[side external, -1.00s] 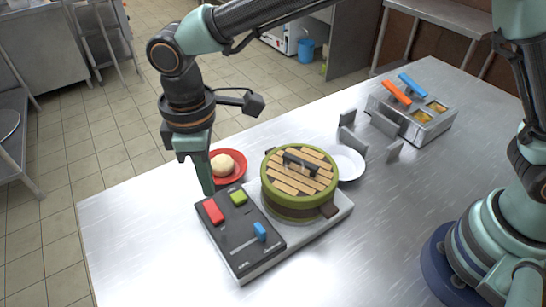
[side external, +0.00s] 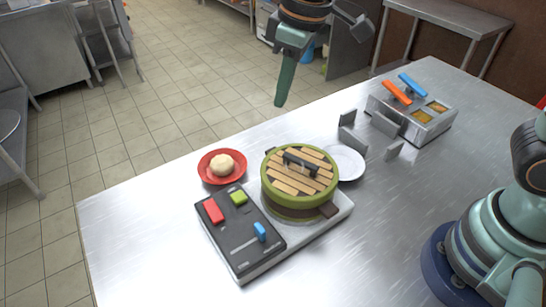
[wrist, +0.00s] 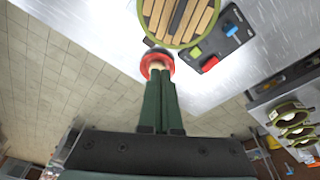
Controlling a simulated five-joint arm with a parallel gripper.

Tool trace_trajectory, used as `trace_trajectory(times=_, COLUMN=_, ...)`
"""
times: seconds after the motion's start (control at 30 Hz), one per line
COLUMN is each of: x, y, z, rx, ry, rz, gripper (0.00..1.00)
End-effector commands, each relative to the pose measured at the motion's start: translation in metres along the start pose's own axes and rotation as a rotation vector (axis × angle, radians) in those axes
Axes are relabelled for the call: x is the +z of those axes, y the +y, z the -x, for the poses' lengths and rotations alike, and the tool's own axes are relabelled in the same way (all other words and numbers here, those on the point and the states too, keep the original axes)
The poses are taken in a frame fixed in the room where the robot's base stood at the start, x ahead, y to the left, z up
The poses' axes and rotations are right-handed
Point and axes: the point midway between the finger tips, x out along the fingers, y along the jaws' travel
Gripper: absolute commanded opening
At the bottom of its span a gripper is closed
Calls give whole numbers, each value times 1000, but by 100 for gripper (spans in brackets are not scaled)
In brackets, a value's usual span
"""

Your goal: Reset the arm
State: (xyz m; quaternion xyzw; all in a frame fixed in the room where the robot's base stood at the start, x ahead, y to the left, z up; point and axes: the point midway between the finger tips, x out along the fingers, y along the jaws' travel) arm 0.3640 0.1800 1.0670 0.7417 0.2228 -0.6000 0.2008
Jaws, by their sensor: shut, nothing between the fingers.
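My gripper (side external: 281,103) is shut and empty, raised above and beyond the far edge of the steel table in the side external view. Its two closed fingers show in the wrist view (wrist: 161,95). A green pot with a slatted wooden lid (side external: 300,178) stands on a cooker base, whose black control panel (side external: 240,238) has red, green and blue controls. The lidded pot also shows at the top of the wrist view (wrist: 187,15). My gripper touches none of these.
A red plate (side external: 208,172) holds a pale dough ball (side external: 222,164) left of the pot. A white plate (side external: 347,163) lies right of it, beside grey upright plates (side external: 346,138). A steel container with orange and blue handles (side external: 415,116) stands back right. The table's front left is clear.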

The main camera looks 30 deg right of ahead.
Motion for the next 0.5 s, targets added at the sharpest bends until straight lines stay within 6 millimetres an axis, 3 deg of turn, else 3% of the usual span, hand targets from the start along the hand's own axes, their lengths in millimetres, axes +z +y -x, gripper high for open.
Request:
trace_trajectory(times=0.03, x=13, y=17, z=11, rx=15, ry=30, rz=-58, gripper=0)
trace_trajectory(times=0.2, x=59, y=56, z=32, rx=60, ry=107, rz=-230, gripper=0)
trace_trajectory(times=0.5, x=136, y=95, z=46, rx=147, ry=231, rz=-497, gripper=0)
